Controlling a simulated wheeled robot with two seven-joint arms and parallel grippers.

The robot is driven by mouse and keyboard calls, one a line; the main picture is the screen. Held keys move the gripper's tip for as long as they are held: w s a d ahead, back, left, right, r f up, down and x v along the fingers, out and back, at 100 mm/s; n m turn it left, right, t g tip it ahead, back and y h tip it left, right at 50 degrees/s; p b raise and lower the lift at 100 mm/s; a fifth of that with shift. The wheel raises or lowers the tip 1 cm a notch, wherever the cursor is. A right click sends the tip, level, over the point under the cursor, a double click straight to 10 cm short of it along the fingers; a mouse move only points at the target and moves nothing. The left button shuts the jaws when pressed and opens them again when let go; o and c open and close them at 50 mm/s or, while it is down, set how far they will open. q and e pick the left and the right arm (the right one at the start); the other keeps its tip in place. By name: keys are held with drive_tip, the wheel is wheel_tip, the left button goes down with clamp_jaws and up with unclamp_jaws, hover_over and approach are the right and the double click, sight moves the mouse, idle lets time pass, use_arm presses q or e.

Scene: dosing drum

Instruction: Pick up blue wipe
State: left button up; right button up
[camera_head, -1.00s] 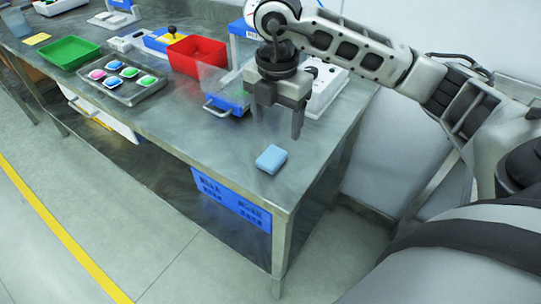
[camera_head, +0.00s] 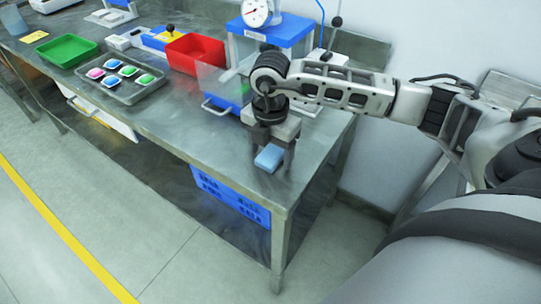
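The blue wipe (camera_head: 269,158) lies on the steel table near its front right corner. It looks like a small light-blue block. My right gripper (camera_head: 271,157) points straight down over it, with its fingers apart, one on each side of the wipe. The palm hides part of the wipe's far side. I cannot tell whether the fingers touch it. My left gripper is not in view.
A blue press-like stand with a dial gauge (camera_head: 257,12) and a clear guard stands behind my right gripper. A red bin (camera_head: 194,53), a grey tray (camera_head: 128,92) of coloured pods and a green tray (camera_head: 66,50) stand to the left. The table's front strip is clear.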

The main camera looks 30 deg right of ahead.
drive_tip(key=c, duration=1)
drive_tip(key=shift+r, duration=0.1)
drive_tip(key=shift+r, duration=0.45)
drive_tip(key=w+a+r+b, duration=0.2)
drive_tip(key=a+r, duration=1)
drive_tip(key=a, duration=0.2)
drive_tip(key=shift+w+b, duration=0.15)
drive_tip(key=shift+b, duration=0.15)
drive_tip(key=shift+o, duration=0.3)
drive_tip(key=shift+d, duration=0.1)
